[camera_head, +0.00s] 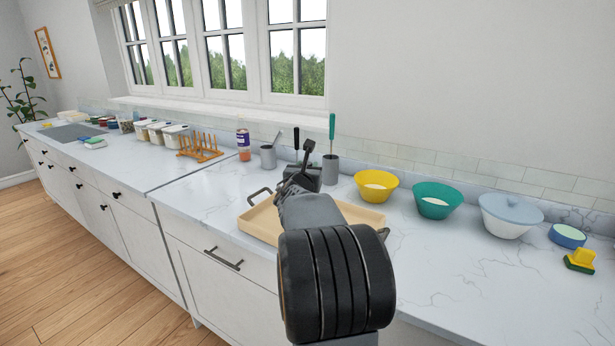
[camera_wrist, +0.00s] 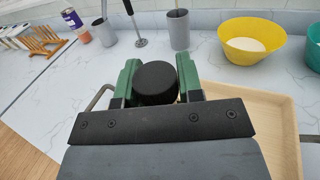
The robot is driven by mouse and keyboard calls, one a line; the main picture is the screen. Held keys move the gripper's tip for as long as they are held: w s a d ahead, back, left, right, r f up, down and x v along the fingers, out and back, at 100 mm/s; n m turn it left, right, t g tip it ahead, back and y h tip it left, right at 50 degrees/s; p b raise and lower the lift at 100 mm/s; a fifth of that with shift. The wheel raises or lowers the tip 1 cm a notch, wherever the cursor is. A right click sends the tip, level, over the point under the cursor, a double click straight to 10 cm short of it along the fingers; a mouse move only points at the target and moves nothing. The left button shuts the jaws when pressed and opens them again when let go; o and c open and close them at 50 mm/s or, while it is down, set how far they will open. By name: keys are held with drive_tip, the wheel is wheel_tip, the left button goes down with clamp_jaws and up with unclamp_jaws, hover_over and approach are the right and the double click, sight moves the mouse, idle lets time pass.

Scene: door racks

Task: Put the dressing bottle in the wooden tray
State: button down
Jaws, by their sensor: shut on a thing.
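My gripper (camera_wrist: 156,72) has its green fingers shut on both sides of a round black cap, which I take to be the top of the dressing bottle (camera_wrist: 156,86). The bottle's body is hidden below the cap in the wrist view. In the head view my arm hides the bottle. The wooden tray (camera_head: 256,226) is pale, with dark handles, and lies on the counter partly behind my arm. In the wrist view the tray (camera_wrist: 279,120) shows right of and below the gripper. I cannot tell how high the bottle is above it.
Behind the tray stand a grey cup (camera_head: 268,157) and a grey holder (camera_head: 330,169) with a green-handled tool. A wooden rack (camera_head: 201,147) and purple-labelled container (camera_head: 243,139) stand left.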

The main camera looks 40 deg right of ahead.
drive_tip(key=shift+f, duration=0.95)
drive_tip(key=c, duration=0.8)
unclamp_jaws()
drive_tip(key=shift+o, duration=0.2)
